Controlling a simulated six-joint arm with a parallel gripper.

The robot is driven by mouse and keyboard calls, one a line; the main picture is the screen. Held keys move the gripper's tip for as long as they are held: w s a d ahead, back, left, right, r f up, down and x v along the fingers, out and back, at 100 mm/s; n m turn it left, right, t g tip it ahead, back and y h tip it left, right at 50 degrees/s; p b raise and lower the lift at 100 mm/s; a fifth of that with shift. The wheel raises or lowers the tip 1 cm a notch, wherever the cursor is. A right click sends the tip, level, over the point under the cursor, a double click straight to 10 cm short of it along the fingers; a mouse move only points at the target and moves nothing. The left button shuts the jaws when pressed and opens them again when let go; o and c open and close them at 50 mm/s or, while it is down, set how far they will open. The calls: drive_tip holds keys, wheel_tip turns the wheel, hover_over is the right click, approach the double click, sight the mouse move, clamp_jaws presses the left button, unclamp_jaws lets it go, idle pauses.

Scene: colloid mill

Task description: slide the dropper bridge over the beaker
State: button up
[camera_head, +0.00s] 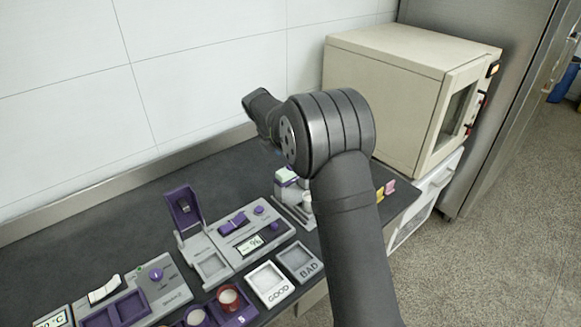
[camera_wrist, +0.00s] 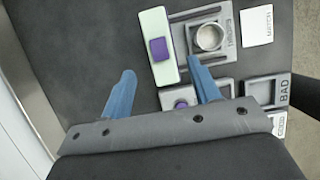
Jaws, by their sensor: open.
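The dropper bridge appears to be the pale green bar with a purple square knob (camera_wrist: 157,48) in the wrist view. It also shows in the camera_head view (camera_head: 286,175), partly behind my arm. The beaker (camera_wrist: 208,38) is a round, pale-filled cup just right of the bridge in the wrist view, on a grey railed base (camera_wrist: 186,41). The bridge is beside the beaker, not over it. My gripper (camera_wrist: 162,68) is open, its blue fingers apart on either side of the bridge's lower part in the picture. Height and contact cannot be told. The camera_head view hides the fingers.
A grey device with a raised purple lid (camera_head: 183,207) stands to the left. A cream oven (camera_head: 400,90) stands at the back right. The counter left of the bridge is clear.

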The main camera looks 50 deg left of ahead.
drive_tip(key=x, duration=0.6)
drive_tip(key=shift+w+f, duration=0.15)
drive_tip(key=shift+f, duration=0.25)
